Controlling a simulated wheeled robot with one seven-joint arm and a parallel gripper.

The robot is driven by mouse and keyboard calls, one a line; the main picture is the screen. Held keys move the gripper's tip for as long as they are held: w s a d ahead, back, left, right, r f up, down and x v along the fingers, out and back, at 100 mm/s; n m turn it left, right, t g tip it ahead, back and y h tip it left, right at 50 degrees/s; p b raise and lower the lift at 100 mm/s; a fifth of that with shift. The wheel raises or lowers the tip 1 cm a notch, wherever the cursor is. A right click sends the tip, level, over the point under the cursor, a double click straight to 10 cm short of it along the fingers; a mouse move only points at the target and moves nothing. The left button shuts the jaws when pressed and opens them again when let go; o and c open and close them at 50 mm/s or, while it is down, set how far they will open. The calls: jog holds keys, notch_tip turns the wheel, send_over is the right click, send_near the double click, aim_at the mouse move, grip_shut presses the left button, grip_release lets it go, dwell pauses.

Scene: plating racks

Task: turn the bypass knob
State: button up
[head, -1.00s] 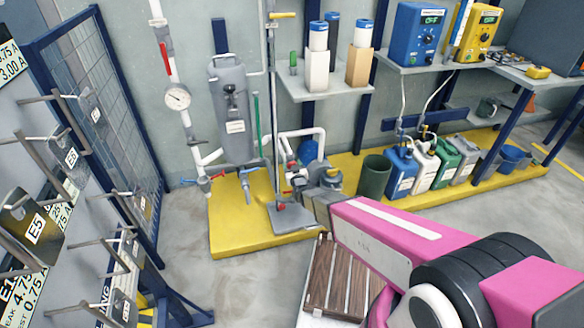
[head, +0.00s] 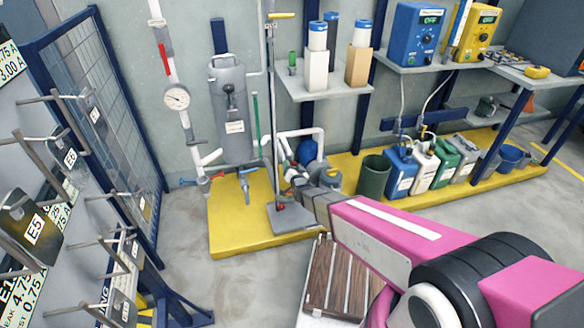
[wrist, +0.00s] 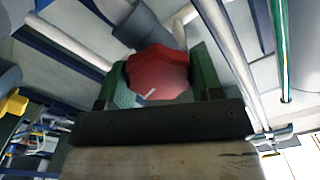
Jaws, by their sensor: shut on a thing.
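A red lobed knob (wrist: 160,66) with a pale mark on its face fills the middle of the wrist view. My gripper (wrist: 160,84) has its two green-padded fingers on either side of this knob and is shut on it. In the head view my gripper (head: 297,176) reaches in among the pipes above the yellow plinth, where it hides much of the valve fittings. The knob itself cannot be made out clearly there.
A grey filter housing (head: 232,110) and a pressure gauge (head: 177,97) stand left of my gripper. A thin upright pipe (head: 273,100) runs close beside it. A grey pump (head: 329,176) is just to its right. Bare floor lies left of the yellow plinth (head: 232,236).

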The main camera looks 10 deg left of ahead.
dwell(0.4)
jog(key=o, duration=0.9)
jog(key=shift+s+d, duration=0.1)
jog(key=shift+s, duration=0.05)
jog(key=v, duration=1)
jog(key=shift+s+d, duration=0.15)
jog(key=shift+s, duration=0.15)
